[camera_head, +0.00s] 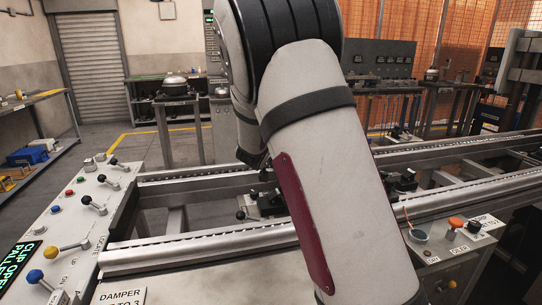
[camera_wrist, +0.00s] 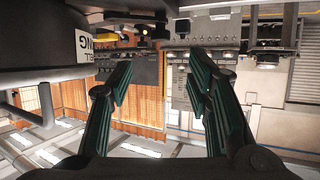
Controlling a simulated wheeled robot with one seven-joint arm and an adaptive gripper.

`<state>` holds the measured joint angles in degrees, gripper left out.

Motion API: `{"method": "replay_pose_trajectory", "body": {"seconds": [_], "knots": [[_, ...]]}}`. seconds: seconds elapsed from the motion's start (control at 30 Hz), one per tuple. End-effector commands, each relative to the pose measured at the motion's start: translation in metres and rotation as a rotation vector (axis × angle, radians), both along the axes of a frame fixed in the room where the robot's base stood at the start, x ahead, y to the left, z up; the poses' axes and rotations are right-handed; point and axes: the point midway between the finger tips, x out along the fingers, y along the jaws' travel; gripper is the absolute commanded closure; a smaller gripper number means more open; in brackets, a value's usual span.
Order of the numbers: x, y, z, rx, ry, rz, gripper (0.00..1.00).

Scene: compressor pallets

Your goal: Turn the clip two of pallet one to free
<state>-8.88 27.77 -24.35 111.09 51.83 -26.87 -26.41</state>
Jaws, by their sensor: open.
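My gripper (camera_wrist: 158,82) shows in the wrist view with its two dark green fingers wide apart and nothing between them. In the head view it is hidden behind my raised arm. A small dark fixture with black ball-ended levers (camera_head: 262,206) sits on the conveyor, just left of my arm and partly covered by it. Another dark fixture (camera_head: 404,183) shows right of my arm. I cannot tell which of these is clip two of pallet one, nor how it is turned. The wrist view is upside down and shows no clip clearly.
A large dark rounded body with a white label (camera_wrist: 85,42) fills the wrist view's upper left, close to the fingers. Conveyor rails (camera_head: 200,245) run across the head view. A lever panel (camera_head: 75,235) stands left; a button box (camera_head: 455,245) stands right.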

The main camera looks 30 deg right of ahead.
Motion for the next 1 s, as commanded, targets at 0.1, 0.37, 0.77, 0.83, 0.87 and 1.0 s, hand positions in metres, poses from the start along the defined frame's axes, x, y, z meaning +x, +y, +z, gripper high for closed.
{"method": "replay_pose_trajectory", "body": {"seconds": [0.1, 0.37, 0.77, 0.83, 0.87, 1.0], "knots": [[0.008, -0.008, -0.005, -0.001, 0.000, -0.002, 0.55], [0.041, -0.037, -0.024, 0.000, 0.000, -0.001, 0.55], [0.086, -0.075, -0.048, 0.002, 0.000, 0.001, 0.55], [0.090, -0.079, -0.050, 0.002, 0.000, 0.001, 0.55], [0.091, -0.080, -0.050, 0.002, 0.000, 0.001, 0.55], [0.094, -0.082, -0.052, 0.002, 0.001, 0.003, 0.55]]}}
